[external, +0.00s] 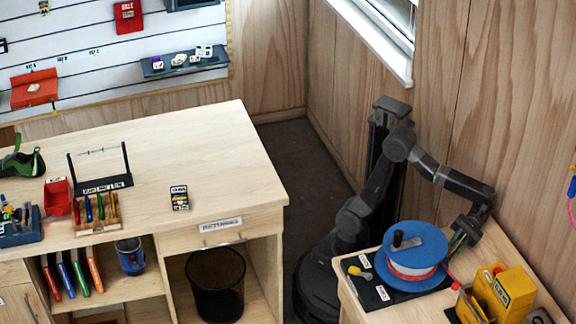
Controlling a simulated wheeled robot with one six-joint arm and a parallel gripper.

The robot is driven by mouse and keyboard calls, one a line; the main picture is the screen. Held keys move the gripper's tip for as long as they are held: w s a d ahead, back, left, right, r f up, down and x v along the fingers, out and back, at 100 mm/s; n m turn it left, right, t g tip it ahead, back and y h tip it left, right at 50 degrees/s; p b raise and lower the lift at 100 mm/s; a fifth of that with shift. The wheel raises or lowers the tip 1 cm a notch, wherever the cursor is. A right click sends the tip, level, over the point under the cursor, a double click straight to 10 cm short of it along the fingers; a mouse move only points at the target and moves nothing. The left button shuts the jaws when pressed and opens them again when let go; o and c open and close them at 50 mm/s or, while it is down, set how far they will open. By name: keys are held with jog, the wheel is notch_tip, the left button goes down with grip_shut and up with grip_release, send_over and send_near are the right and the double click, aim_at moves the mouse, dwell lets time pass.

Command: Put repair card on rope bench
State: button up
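A small dark card with white and yellow print (179,197), which looks like the repair card, lies on the large wooden bench at left, near its front right part. Its lettering is too small to read. The smaller wooden bench at lower right, which looks like the rope bench (502,243), carries a blue reel (415,250) wound with white and red rope. My gripper (458,243) points down just right of the reel, low over this bench. The reel and viewing angle partly hide its fingertips, so their opening and anything between them are unclear.
A yellow box (503,293) and a dark mat (368,288) share the right bench with the reel. The large bench (225,150) has clear room around the card; a black frame (100,168) and tool holders stand at its left. Dark floor separates the benches.

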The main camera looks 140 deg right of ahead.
aim_at(462, 238)
jog(key=shift+s+r, duration=0.15)
jog(key=shift+s, duration=0.15)
jog(key=s, duration=0.1)
jog(key=s+r+p, duration=0.1)
jog(key=shift+s+r, duration=0.1)
jog(key=shift+s, duration=0.2)
notch_tip(462, 238, up, 4)
jog(key=shift+w+d+r+p, duration=0.1)
jog(key=shift+r+p, duration=0.15)
jog(key=shift+p, duration=0.55)
jog(key=shift+r, duration=0.65)
jog(key=shift+f, duration=0.1)
